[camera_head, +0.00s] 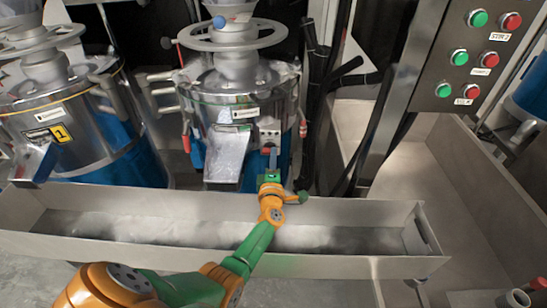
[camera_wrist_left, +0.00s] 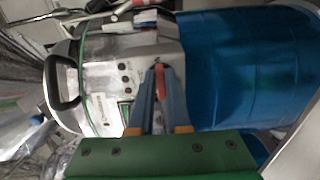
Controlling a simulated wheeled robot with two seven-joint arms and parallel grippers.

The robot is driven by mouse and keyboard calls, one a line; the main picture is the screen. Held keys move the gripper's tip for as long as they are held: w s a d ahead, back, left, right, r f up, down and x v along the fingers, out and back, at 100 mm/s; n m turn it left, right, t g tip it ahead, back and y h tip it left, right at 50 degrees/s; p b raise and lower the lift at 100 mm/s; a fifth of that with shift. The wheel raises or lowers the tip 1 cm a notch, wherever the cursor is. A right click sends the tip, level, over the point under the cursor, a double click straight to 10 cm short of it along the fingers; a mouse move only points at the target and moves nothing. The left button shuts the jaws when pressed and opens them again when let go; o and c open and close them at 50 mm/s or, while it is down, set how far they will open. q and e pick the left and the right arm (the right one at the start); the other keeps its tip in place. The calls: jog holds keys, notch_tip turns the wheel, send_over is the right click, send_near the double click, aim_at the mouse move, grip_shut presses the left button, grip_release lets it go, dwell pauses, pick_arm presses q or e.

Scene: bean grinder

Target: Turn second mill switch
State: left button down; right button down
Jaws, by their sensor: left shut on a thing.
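The second mill (camera_head: 240,88) stands at the middle back, a metal body with a handwheel on top and a blue lower part. Its control plate (camera_head: 269,130) is on the front right, with a red switch (camera_head: 267,149) below it. My left gripper (camera_head: 270,161) reaches up to this plate. In the left wrist view, the fingers of the left gripper (camera_wrist_left: 158,70) converge on the red switch (camera_wrist_left: 160,82) and are shut on it. The fingers partly hide the switch, so its turn angle cannot be told. My right gripper is not in view.
Another mill, marked 1 (camera_head: 61,133), stands at the left. A long metal trough (camera_head: 150,215) runs in front of the mills, below my left arm. A panel of green and red buttons (camera_head: 468,55) is at upper right. Dark pipes (camera_head: 318,90) stand right of the second mill.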

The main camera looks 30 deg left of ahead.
pick_arm(q)
jog(key=shift+r, duration=0.1)
jog(key=c, duration=0.9)
grip_release()
jog(key=shift+a, duration=0.1)
jog(key=p+v, duration=0.1)
jog(key=v, duration=0.6)
jog(key=shift+p, duration=0.3)
